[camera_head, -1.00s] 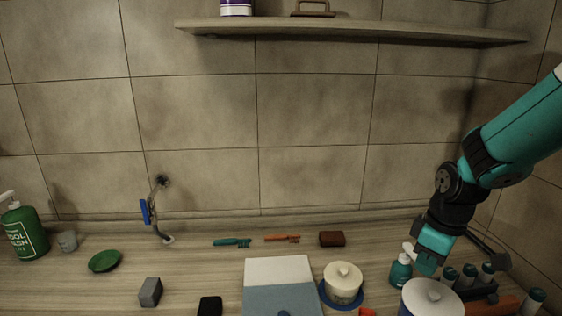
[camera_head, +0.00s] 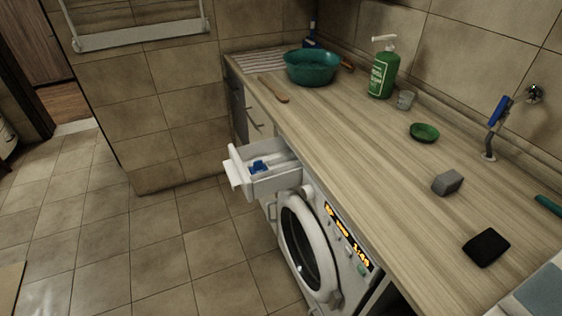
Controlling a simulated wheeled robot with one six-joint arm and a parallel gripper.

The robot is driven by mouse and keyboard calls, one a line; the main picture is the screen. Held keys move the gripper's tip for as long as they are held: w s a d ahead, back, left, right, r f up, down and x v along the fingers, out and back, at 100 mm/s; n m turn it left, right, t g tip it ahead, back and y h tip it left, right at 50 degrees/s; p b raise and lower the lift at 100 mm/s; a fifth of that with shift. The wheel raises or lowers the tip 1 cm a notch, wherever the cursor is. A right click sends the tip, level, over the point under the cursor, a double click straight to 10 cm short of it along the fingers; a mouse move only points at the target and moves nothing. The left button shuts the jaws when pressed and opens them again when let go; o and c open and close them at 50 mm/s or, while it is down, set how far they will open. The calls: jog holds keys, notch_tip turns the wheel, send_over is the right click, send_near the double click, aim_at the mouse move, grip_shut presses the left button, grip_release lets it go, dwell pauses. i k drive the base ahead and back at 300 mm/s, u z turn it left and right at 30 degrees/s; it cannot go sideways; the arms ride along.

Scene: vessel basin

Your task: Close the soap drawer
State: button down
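The soap drawer (camera_head: 275,181) is a white drawer pulled out of the upper left part of the washing machine (camera_head: 327,245), just under the countertop edge. It has a white front (camera_head: 236,174) facing left, and a blue piece (camera_head: 258,167) lies inside it. The machine has a round door with a dark window and a lit display. My gripper is not in view, and no part of my arm shows now.
The wooden countertop (camera_head: 345,130) runs above the machine. It carries a teal basin (camera_head: 312,68), a green soap bottle (camera_head: 382,72), a green dish (camera_head: 424,132), a grey block (camera_head: 447,183) and a black block (camera_head: 486,247). The tiled floor (camera_head: 150,245) left of the machine is clear.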

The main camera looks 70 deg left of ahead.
aim_at(286, 170)
jog(key=u, duration=2.9)
jog(key=i, duration=0.6)
jog(key=u, duration=0.1)
